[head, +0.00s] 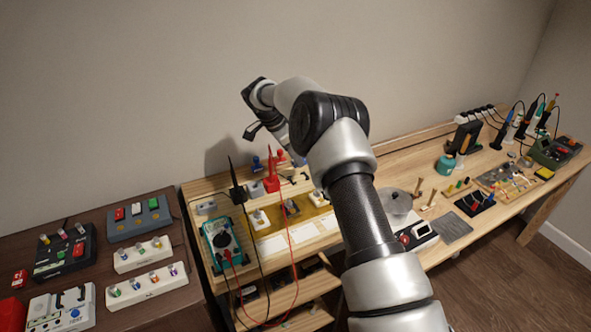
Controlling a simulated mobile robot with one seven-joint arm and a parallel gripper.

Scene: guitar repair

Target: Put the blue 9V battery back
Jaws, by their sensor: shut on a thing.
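My arm reaches over the left part of the long wooden bench. My gripper (281,131) shows only in part, above the back of the bench, partly hidden by my own arm. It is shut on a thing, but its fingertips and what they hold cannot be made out. A small blue item (256,163) stands at the back of the bench, to the left of a small red item (281,155). Both are too small to tell whether they are batteries.
A teal multimeter (222,240) with red and black leads stands at the bench's left front. A red probe (271,172) and a black probe (236,183) stand upright behind it. A dark table (180,300) at left holds several boxes. Tools crowd the bench's right end.

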